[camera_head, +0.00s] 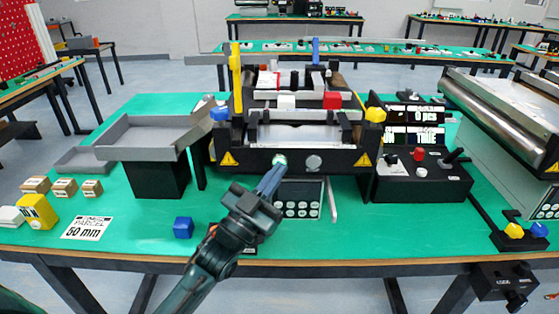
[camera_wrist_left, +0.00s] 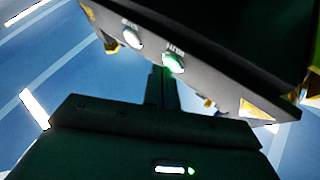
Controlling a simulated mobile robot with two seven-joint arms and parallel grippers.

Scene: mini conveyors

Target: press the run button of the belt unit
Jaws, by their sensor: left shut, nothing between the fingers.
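The belt unit (camera_head: 250,158) stands in the middle of the green table, with a dark front panel. The panel has a green button (camera_head: 280,161) and a grey-white button (camera_head: 313,162) to its right. In the left wrist view the green button (camera_wrist_left: 174,63) glows and the pale button (camera_wrist_left: 132,37) sits to its left; their labels are too blurred to read. My left gripper (camera_head: 269,180) is shut and empty, its fingertips just in front of the green button. Its fingers (camera_wrist_left: 162,78) end close beside that button; I cannot tell whether they touch it. My right gripper is not in view.
A grey tray (camera_head: 140,125) on a black stand is left of the unit. A control box (camera_head: 420,180) with a red button and a joystick stands right, below displays. A blue cube (camera_head: 183,227) and a "50 mm" card (camera_head: 87,228) lie at the front left.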

